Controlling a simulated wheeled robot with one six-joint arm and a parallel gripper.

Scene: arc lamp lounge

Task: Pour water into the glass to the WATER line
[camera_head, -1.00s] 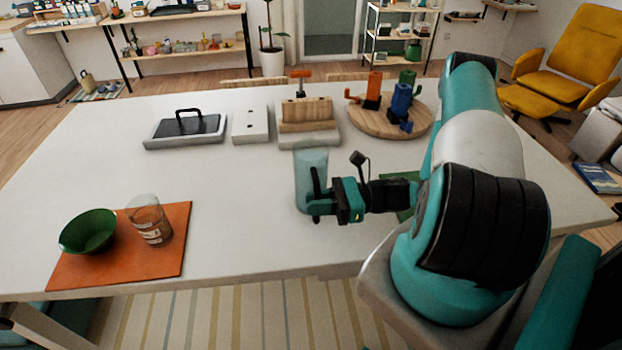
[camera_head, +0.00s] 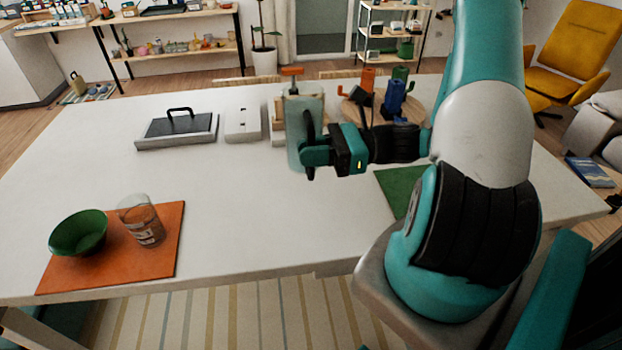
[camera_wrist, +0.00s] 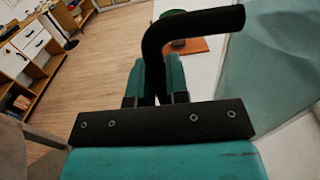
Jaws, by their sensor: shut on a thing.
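My gripper (camera_head: 312,150) is shut on the black handle (camera_wrist: 190,28) of a tall, see-through, bluish pitcher (camera_head: 296,105). The pitcher is upright and appears held above the table. Its clear wall (camera_wrist: 285,55) fills the right of the wrist view. I cannot tell the water level in it. The clear glass (camera_head: 138,212) stands on the orange mat (camera_head: 160,268) at the front left, well away from the pitcher. It has a pale label with dark marks, too small to read. I see no clear water in it.
A green bowl (camera_head: 78,233) sits left of the glass on the mat. A green mat (camera_head: 400,190) lies at right. The middle table is bare.

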